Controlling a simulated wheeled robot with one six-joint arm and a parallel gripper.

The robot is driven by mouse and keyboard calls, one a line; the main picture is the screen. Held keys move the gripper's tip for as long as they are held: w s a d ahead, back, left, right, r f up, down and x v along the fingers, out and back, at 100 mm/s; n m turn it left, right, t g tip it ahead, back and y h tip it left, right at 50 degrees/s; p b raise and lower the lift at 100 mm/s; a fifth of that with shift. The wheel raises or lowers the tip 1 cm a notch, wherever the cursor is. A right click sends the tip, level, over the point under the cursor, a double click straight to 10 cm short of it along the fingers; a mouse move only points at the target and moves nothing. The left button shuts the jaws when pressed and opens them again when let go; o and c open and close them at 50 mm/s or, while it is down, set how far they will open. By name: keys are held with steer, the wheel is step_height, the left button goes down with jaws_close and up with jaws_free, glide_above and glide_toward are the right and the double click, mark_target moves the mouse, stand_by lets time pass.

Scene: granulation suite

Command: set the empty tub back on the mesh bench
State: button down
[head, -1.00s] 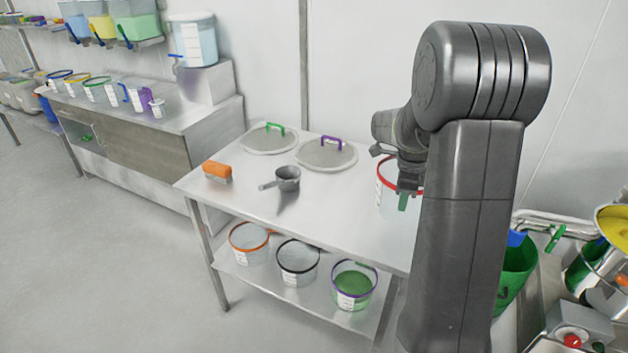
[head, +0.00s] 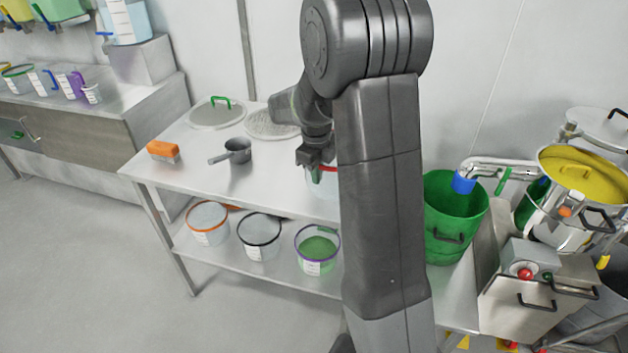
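The tub (head: 320,188) is a clear one with a red rim, at the right end of the bench. My arm hides most of it, so I cannot see its inside or whether its base touches the top. My gripper (head: 316,174) points down at the tub's rim, with a small green piece at the fingertips. I cannot tell if the fingers are closed on the rim. The mesh bench (head: 200,166) is a pale metal table with round mesh sieves on it: one with a green handle (head: 217,112), and another (head: 268,124) partly behind my arm.
An orange brush (head: 163,151) and a grey scoop (head: 237,151) lie on the bench. Several tubs, one holding green powder (head: 318,247), stand on its lower shelf. Bare benchtop shows around the scoop.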

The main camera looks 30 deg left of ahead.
mark_target(317, 191)
steer(key=shift+f, duration=1.75)
steer(key=shift+f, duration=0.15)
steer(key=c, duration=1.7)
jaws_free()
steer(key=r, duration=1.2)
steer(key=shift+s+r, duration=0.15)
steer(key=shift+s, duration=0.15)
